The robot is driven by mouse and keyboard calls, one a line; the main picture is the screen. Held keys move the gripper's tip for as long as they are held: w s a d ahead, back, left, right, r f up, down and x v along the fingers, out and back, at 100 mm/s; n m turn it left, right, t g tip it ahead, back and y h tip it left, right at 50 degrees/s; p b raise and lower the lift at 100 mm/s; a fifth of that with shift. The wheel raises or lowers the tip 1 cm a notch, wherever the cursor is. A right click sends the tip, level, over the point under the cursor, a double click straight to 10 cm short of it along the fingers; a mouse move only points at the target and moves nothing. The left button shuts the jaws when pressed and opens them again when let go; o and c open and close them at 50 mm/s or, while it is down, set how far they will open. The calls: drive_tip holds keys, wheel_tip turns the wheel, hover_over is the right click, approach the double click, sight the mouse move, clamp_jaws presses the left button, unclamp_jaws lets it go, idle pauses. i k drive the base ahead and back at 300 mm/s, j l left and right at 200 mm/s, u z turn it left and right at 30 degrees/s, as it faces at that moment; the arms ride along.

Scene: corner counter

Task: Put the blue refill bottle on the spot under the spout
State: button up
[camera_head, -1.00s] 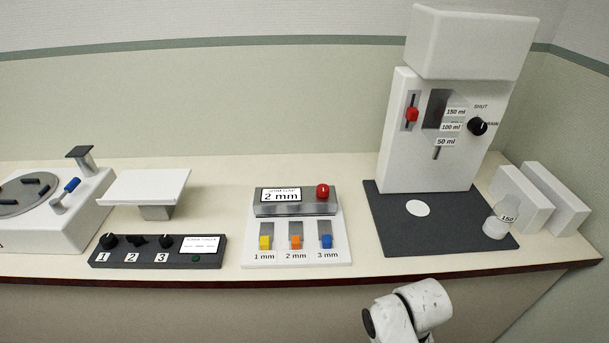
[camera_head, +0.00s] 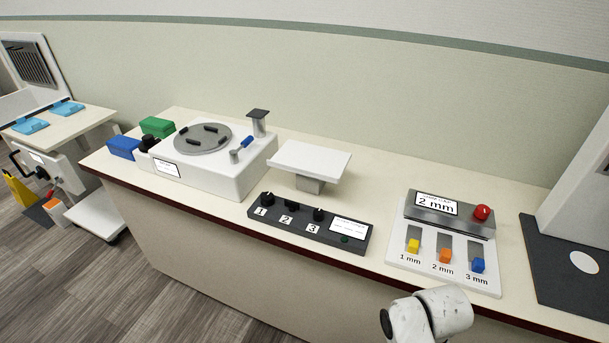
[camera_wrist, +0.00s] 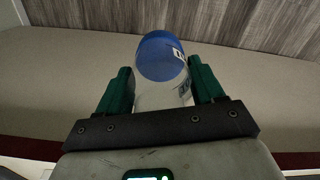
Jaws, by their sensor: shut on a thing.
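The blue refill bottle (camera_wrist: 160,60) is a clear bottle with a blue end and a dark-lettered label, seen in the wrist view. My gripper (camera_wrist: 160,88) is shut on it, with one green finger on each side. In the head view the gripper and bottle are out of the picture; only my white arm shows at the bottom. The white spot (camera_head: 584,262) lies on the dark mat (camera_head: 545,270) at the right edge of the head view, and nothing stands on it. The spout is outside the picture.
The 2 mm panel (camera_head: 445,245) with coloured levers stands left of the mat. A dark box with numbered knobs (camera_head: 308,226), a white raised plate (camera_head: 310,160) and a turntable machine (camera_head: 215,155) are farther left. Green (camera_head: 157,127) and blue (camera_head: 123,147) blocks sit at the counter's far left.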

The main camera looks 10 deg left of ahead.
sight(584, 261)
drive_tip(key=i+u, duration=0.1)
drive_tip(key=u, duration=0.35)
drive_tip(key=i+l+u, duration=0.1)
drive_tip(key=u, duration=0.35)
drive_tip(key=l+u, duration=0.2)
drive_tip(key=u, duration=0.25)
drive_tip(key=i+l+u, duration=0.1)
drive_tip(key=u, duration=0.3)
drive_tip(key=l+u, duration=0.2)
drive_tip(key=u, duration=0.25)
drive_tip(key=l+u, duration=0.2)
drive_tip(key=u, duration=0.25)
drive_tip(key=l+u, duration=0.2)
drive_tip(key=u, duration=0.25)
drive_tip(key=l+u, duration=0.15)
drive_tip(key=u, duration=0.3)
